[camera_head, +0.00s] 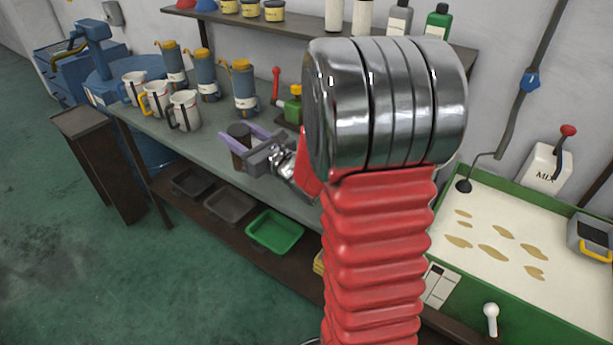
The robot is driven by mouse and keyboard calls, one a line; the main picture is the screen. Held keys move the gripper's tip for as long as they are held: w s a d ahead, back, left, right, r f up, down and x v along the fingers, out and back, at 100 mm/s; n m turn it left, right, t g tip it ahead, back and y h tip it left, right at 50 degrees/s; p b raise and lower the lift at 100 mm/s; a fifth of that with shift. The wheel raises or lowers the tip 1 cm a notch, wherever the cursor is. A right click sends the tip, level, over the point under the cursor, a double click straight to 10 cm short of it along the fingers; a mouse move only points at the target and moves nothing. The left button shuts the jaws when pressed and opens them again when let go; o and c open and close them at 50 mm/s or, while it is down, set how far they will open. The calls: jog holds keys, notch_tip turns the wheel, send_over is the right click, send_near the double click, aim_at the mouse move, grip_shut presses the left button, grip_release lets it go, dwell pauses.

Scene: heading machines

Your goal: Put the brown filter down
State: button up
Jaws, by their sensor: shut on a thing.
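The brown filter (239,131) is a short dark brown cylinder, roughly upright, over the grey bench top (215,145). My gripper (240,138) has light purple fingers, one on each side of the filter, and is shut on it. The filter's lower part is partly hidden by the near finger. I cannot tell whether its base touches the bench or hangs just above it. My red ribbed arm and its metal joint cover much of the middle and right of the view.
Trays, including a green one (275,231), lie on the lower shelf. Bare bench shows around the filter.

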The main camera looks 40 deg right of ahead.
jog(key=s+d+m+h, duration=0.1)
jog(key=s+d+h, duration=0.1)
jog(key=s+d, duration=0.4)
jog(key=s+d+m+h, duration=0.1)
jog(key=s+d+h, duration=0.1)
jog(key=s+d, duration=0.5)
jog(key=d, duration=0.6)
jog(key=shift+s+d+r+m, duration=0.25)
jog(key=shift+s+d+m, duration=0.05)
jog(key=shift+d+m, duration=0.1)
jog(key=shift+f, duration=2.9)
jog(key=shift+f, duration=2.1)
